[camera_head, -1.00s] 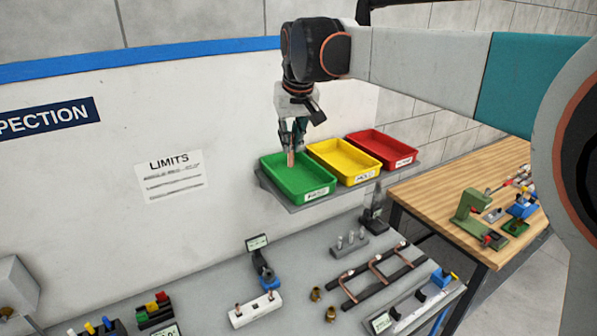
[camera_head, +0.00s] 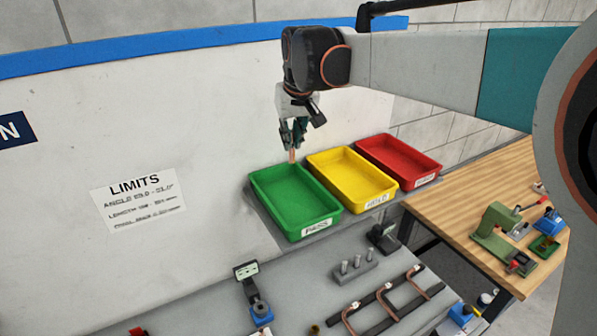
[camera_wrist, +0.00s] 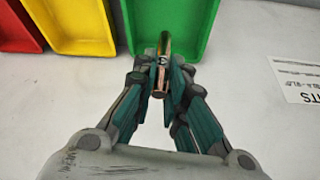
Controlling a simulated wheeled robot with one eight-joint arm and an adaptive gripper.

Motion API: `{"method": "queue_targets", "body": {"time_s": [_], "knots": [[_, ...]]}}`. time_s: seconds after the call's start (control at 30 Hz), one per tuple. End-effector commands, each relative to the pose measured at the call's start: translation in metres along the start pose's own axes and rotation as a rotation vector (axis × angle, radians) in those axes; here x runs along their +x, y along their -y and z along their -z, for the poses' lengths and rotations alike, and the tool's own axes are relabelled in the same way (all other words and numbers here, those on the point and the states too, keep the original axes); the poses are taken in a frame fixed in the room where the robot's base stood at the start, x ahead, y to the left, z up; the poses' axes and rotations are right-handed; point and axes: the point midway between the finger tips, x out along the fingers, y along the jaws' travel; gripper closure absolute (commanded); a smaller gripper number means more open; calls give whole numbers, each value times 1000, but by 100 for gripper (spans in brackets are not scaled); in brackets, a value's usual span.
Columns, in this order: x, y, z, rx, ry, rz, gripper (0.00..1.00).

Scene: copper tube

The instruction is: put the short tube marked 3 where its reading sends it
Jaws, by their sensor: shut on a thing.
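My gripper (camera_head: 293,140) is shut on a short copper tube (camera_head: 292,156). The tube hangs below the fingertips, over the back edge of the green tray (camera_head: 318,228). The green tray is labelled PASS. In the wrist view the tube (camera_wrist: 163,70) sits between the fingers, with its far end over the near part of the green tray (camera_wrist: 207,30). A mark on the tube cannot be read. The yellow tray (camera_head: 351,177), labelled HOLD, and the red tray (camera_head: 402,159), whose label is too small to read, stand to the right. All three trays look empty.
A LIMITS sheet (camera_head: 138,203) hangs on the wall at left. The bench below carries a rack with bent copper tubes (camera_head: 390,300), a block with grey pins (camera_head: 352,266) and a small display stand (camera_head: 246,270). A wooden table (camera_head: 470,217) stands at right.

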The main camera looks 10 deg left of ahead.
Motion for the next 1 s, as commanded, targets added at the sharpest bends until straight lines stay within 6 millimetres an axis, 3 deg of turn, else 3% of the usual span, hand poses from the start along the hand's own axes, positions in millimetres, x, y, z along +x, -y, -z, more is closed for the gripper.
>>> {"method": "queue_targets", "body": {"time_s": [0.2,0.4,0.67,0.87,1.0], "knots": [[49,0,-20,0,0,0,100],[82,0,-33,0,0,0,100],[98,0,-40,0,0,0,100],[122,0,-50,0,0,0,100],[126,0,-52,0,0,0,100]]}}
